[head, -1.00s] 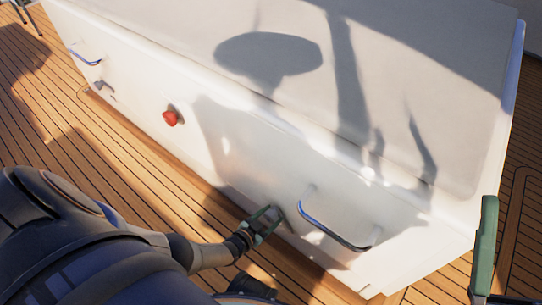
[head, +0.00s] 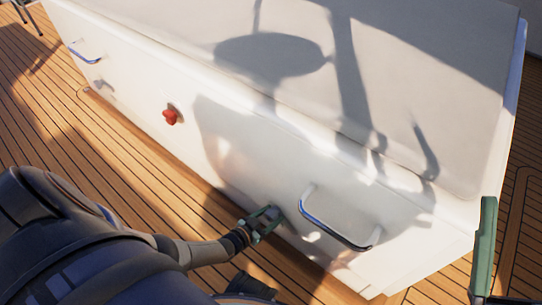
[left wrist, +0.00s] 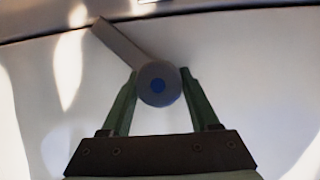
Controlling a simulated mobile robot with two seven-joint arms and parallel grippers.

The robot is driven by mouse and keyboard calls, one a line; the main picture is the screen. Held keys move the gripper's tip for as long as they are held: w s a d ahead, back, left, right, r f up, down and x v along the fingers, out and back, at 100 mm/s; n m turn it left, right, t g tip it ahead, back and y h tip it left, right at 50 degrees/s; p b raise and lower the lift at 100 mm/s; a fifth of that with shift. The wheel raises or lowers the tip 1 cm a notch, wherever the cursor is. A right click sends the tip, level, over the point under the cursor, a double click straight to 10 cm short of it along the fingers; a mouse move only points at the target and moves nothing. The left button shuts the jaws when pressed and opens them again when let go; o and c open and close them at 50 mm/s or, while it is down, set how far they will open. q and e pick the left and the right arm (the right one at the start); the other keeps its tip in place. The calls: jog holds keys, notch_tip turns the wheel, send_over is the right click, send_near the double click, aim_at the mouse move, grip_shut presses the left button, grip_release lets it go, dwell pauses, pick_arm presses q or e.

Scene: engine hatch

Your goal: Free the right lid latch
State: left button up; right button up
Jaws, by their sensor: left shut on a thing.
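My left gripper (head: 268,218) is low on the white hatch front, left of the right handle. In the left wrist view its two green fingers (left wrist: 158,88) are shut on the hub, one on each side. In the head view the gripper mostly hides the latch. A green finger of my right gripper (head: 484,250) stands at the right edge; its jaw state cannot be told.
The white hatch box (head: 270,175) carries a chrome right handle (head: 335,232), a red knob (head: 170,117) and a chrome left handle (head: 86,55). Shadows fall across the lid and front. Wooden deck (head: 110,165) lies open in front of the box.

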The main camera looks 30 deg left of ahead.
pick_arm(q)
jog(key=n+h+b, duration=0.2)
jog(key=n+b, duration=0.1)
jog(key=shift+f, duration=0.2)
jog(key=shift+r+n+t+h, duration=0.1)
jog(key=shift+n+t+h, duration=0.25)
jog(key=shift+n, duration=0.35)
jog(key=shift+d+n+h, duration=0.1)
jog(key=shift+n+h, duration=0.45)
jog(key=shift+n, duration=0.25)
jog(key=shift+r+n, duration=0.1)
jog(key=shift+n, duration=0.2)
jog(key=o, duration=1.3)
jog(key=shift+o, duration=0.2)
jog(key=p+v, duration=0.3)
jog(key=v, duration=0.9)
jog(key=shift+s+a, duration=0.2)
jog(key=shift+s, duration=0.05)
